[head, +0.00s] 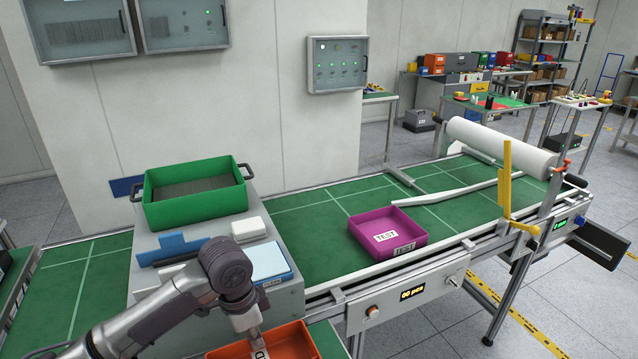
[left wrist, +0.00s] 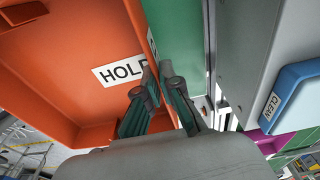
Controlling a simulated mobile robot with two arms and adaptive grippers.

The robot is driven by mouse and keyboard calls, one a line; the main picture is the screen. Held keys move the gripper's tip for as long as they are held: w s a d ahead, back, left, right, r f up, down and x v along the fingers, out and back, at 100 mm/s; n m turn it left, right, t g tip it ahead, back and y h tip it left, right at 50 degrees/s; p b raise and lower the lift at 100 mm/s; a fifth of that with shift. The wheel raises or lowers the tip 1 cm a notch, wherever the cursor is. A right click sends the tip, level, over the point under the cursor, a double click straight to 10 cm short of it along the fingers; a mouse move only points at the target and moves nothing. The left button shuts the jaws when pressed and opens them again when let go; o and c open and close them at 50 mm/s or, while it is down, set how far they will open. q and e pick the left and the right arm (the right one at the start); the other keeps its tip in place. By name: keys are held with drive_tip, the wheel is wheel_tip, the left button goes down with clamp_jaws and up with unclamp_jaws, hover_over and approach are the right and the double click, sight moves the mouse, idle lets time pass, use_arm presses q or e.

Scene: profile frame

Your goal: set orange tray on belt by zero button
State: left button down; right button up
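The orange tray (head: 295,340) is at the bottom edge of the head view, cut off by the frame. It fills the left of the left wrist view (left wrist: 60,60), with a white HOLD label. My left gripper (head: 256,332) is at its wall; in the left wrist view its fingers (left wrist: 158,80) lie on either side of the wall and look closed on it. The green belt (head: 325,255) runs beyond. Its front panel has a red button (head: 372,312) beside a "00 pcs" display (head: 412,293); I cannot read which button is zero. My right gripper is not in view.
A purple TEST tray (head: 372,243) sits on the belt. A green crate (head: 195,213) and a blue-and-white CLEAN box (head: 270,262) stand on a grey cabinet beside my left arm. A yellow post (head: 506,185) and white roller (head: 500,146) stand farther right. Belt left of the purple tray is clear.

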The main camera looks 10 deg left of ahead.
use_arm(q)
drive_tip(key=s+r+n, duration=0.1)
drive_tip(key=s+n, duration=0.2)
drive_tip(key=s+r+n+b, duration=0.1)
drive_tip(key=s+r+n, duration=0.1)
drive_tip(key=s+n, duration=0.2)
drive_tip(key=s+r+n+y+b, duration=0.1)
drive_tip(key=s+r+n, duration=0.1)
drive_tip(key=s+n, duration=0.2)
drive_tip(key=shift+s+a+t, duration=0.1)
drive_tip(key=shift+a+t, duration=0.1)
drive_tip(key=shift+t, duration=0.1)
drive_tip(key=shift+s+n, duration=0.25)
drive_tip(key=shift+n, duration=0.05)
